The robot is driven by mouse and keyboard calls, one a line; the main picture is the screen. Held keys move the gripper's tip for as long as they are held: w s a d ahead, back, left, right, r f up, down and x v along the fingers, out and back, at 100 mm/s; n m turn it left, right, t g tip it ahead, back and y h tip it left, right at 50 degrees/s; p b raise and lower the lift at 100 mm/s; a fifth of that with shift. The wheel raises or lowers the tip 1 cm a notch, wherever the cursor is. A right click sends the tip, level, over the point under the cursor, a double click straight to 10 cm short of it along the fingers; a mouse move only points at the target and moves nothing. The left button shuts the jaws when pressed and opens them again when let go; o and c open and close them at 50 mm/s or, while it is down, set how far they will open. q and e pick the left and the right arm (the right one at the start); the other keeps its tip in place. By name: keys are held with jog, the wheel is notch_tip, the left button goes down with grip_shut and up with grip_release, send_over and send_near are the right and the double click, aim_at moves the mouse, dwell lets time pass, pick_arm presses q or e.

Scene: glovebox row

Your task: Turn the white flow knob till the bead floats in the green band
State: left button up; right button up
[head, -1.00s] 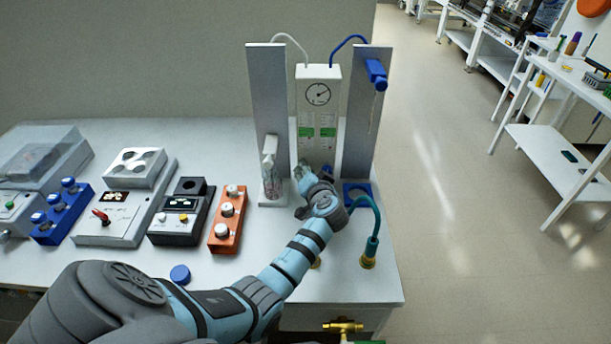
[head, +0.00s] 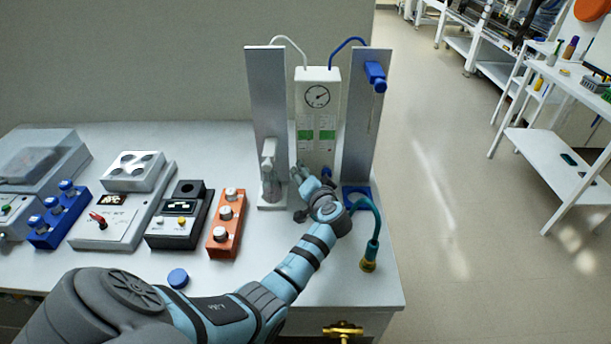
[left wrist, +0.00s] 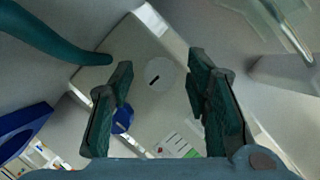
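The white flow knob (left wrist: 160,73), round with a dark mark, shows between the fingers of my left gripper (left wrist: 157,86) in the left wrist view. The fingers are open, with clear space on both sides of the knob. In the head view my left gripper (head: 302,176) is at the foot of the white flow panel (head: 318,75), where it hides the white knob. The panel has two scales with green bands (head: 305,134). The bead is too small to make out. My right gripper is not in view.
A blue knob (left wrist: 122,120) is close beside my left finger. Grey uprights (head: 268,95) flank the panel; a clear vessel (head: 270,180) stands at the left one. A teal hose (head: 376,225) curves up right of my wrist. An orange box (head: 227,222) stands to the left.

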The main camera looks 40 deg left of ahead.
pick_arm(q)
jog(key=shift+s+d+r, duration=0.1)
jog(key=shift+d, duration=0.05)
jog(key=v, duration=0.7)
jog(key=shift+s+d, duration=0.15)
